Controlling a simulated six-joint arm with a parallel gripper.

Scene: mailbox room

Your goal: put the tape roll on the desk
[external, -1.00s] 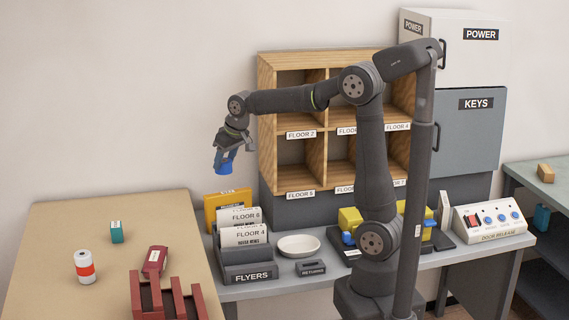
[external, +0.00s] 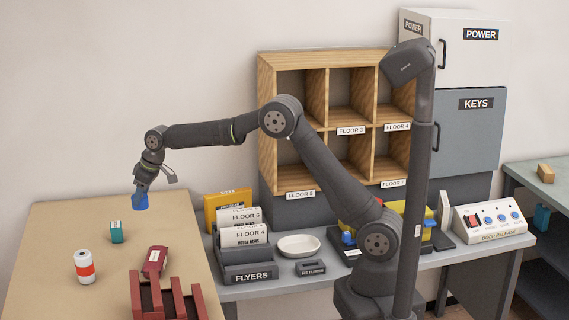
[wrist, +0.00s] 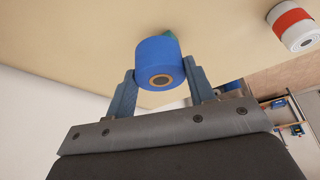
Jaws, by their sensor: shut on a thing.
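The tape roll is a blue cylinder with a brown core; in the external view the tape roll (external: 140,202) hangs from my gripper above the far part of the tan desk (external: 60,230). My gripper (external: 141,192) points down and is shut on it. In the wrist view the tape roll (wrist: 158,62) sits between the two fingers of my gripper (wrist: 158,85), its core facing the camera. The desk surface (wrist: 60,40) shows beyond it.
On the desk are a teal box (external: 117,232), a white roll with a red band (external: 84,266), a dark red stapler-like object (external: 155,261) and a dark red rack (external: 165,298). The flyers holder (external: 247,260) stands right of the desk. The desk's left part is clear.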

